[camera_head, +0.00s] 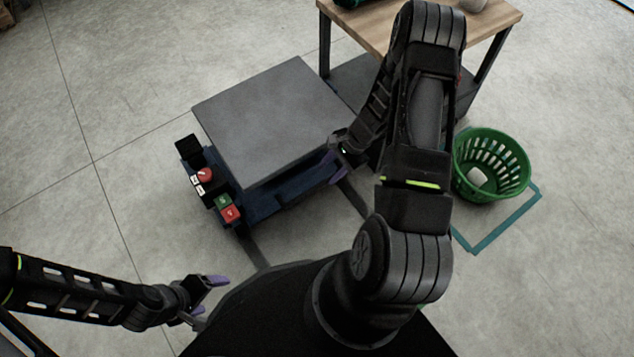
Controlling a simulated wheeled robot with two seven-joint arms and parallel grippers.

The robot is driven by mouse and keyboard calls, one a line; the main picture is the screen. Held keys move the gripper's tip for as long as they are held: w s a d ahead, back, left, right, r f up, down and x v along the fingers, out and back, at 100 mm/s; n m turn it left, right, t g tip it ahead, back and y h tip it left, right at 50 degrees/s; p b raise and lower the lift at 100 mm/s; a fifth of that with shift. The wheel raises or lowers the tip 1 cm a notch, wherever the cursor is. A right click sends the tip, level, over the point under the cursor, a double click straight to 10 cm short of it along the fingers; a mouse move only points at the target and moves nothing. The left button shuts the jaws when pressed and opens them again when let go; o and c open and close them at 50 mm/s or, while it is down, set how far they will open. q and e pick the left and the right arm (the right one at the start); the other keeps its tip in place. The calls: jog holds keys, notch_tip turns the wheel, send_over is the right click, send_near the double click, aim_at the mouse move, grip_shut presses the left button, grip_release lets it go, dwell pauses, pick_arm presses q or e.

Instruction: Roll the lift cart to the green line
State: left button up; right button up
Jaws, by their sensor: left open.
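The lift cart has a flat grey top (275,120) on a dark blue base (270,203). A control panel with red and green buttons (210,190) sits at its left front side. My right gripper (336,168) is at the cart's right front edge, its purple fingertips close to the blue base. I cannot tell whether it touches the cart or how far its jaws are apart. My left gripper (208,296) is open and empty, low at the left, in front of the cart and apart from it. A teal-green tape line (485,238) lies on the floor at the right, around the basket.
A green basket (490,165) with a white item inside stands at the right by the tape. A wooden-topped table (360,28) with dark legs stands behind the cart. Dark strips (255,248) lie in front of the cart. Floor at the left is clear.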

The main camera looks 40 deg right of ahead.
aim_at(317, 186)
jog(key=b+x, duration=0.2)
jog(key=x, duration=0.5)
jog(key=shift+a+f+b, duration=0.15)
jog(key=shift+f+b, duration=0.15)
jog(key=shift+f, duration=0.05)
grip_shut()
dwell(1.1)
